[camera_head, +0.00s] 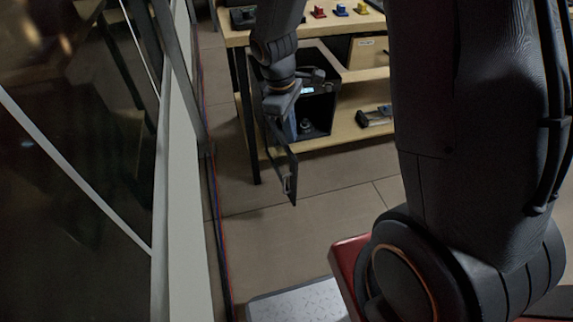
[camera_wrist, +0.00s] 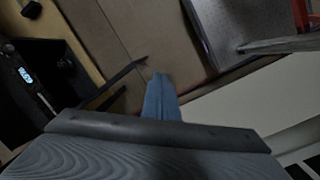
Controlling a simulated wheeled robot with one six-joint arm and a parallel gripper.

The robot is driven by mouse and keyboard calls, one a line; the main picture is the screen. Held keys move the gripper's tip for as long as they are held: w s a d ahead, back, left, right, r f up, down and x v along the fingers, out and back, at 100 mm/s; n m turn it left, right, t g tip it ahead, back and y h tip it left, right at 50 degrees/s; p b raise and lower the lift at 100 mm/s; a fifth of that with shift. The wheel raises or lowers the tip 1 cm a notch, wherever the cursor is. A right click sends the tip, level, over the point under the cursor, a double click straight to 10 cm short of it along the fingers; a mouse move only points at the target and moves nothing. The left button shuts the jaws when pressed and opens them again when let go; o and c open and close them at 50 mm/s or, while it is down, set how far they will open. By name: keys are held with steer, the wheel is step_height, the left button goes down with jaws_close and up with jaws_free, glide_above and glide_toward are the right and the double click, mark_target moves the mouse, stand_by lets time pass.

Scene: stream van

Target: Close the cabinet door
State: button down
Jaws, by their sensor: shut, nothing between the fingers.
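The black box-shaped cabinet (camera_head: 325,78) stands on the lower shelf of a wooden table, its dark interior facing me. Its dark door (camera_head: 284,172) stands wide open, swung out toward me, with a small handle near its free end. In the wrist view the cabinet (camera_wrist: 22,102) is at the left with a lit display inside. The door (camera_wrist: 118,77) shows there as a thin dark strip. My gripper (camera_head: 291,132) is shut and empty, close to the door near its hinge end. In the wrist view its blue-grey fingers (camera_wrist: 160,92) are right of the door strip; contact cannot be told.
A glazed wall with a pale frame (camera_head: 180,200) runs along the left, close to my arm. The wooden table (camera_head: 350,27) carries small coloured items. A grey textured plate (camera_head: 297,303) lies at the bottom. Tiled floor before the cabinet is clear.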

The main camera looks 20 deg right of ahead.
steer(key=w+a+f+n+h+b, duration=0.1)
steer(key=w+a+f+n, duration=0.1)
steer(key=w+f+n, duration=0.45)
steer(key=w+a+f+n+b, duration=0.1)
steer(key=w+a+f+n, duration=0.15)
steer(key=f, duration=0.65)
steer(key=p, duration=0.1)
glide_above(288, 175)
steer(key=a, duration=0.1)
steer(key=f, duration=0.9)
steer(key=shift+a+f, duration=0.2)
steer(key=shift+d, duration=0.55)
steer(key=shift+d, duration=0.1)
